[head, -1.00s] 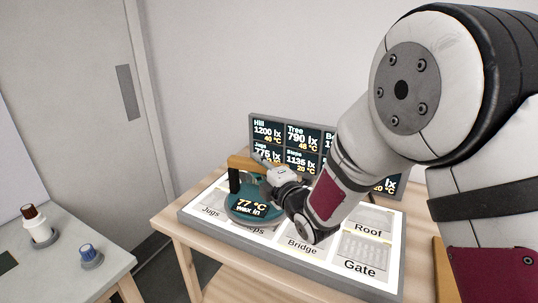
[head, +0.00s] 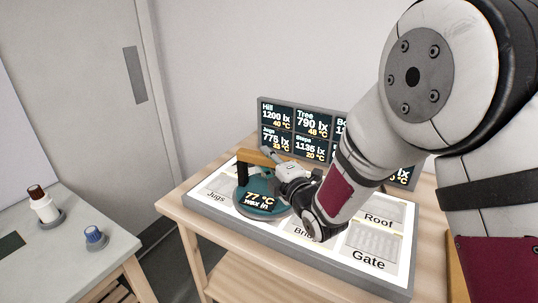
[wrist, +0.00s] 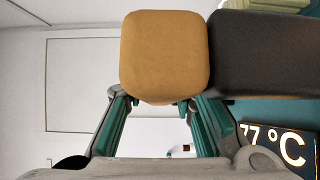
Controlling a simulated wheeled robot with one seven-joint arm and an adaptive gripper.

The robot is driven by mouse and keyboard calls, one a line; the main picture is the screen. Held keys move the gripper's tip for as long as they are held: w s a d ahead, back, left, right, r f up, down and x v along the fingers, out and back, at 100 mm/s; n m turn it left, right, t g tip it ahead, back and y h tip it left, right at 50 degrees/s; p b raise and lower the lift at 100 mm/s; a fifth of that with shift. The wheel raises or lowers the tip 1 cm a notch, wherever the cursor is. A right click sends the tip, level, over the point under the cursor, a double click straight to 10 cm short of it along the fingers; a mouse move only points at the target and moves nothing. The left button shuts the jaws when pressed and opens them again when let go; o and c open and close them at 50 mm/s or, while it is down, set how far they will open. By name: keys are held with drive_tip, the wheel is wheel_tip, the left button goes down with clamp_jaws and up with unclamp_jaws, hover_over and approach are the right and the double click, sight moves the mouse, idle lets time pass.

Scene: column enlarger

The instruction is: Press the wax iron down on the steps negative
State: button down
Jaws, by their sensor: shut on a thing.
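The wax iron (head: 262,205) is a round teal plate with a dark upright and a wooden handle (head: 252,157). Its display reads 77 °C, wax in. It sits over the light table between the Jugs and Bridge labels and hides the steps negative and its label. I cannot tell whether its plate touches the surface. My gripper (head: 275,161) is shut on the handle; in the wrist view the handle (wrist: 165,55) lies between the fingers (wrist: 160,108), with the dark upright beside it.
The light table (head: 196,206) also bears the Jugs, Bridge, Roof and Gate negatives. A readout panel (head: 290,130) stands behind it and shows Steps at 1135 lx, 20 °C. A side table (head: 70,262) at left holds a brown-topped bottle (head: 45,207) and a blue knob (head: 94,236).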

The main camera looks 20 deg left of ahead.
drive_tip(key=shift+f, duration=0.15)
idle(0.4)
drive_tip(key=shift+f+b, duration=0.75)
drive_tip(key=shift+f, duration=0.45)
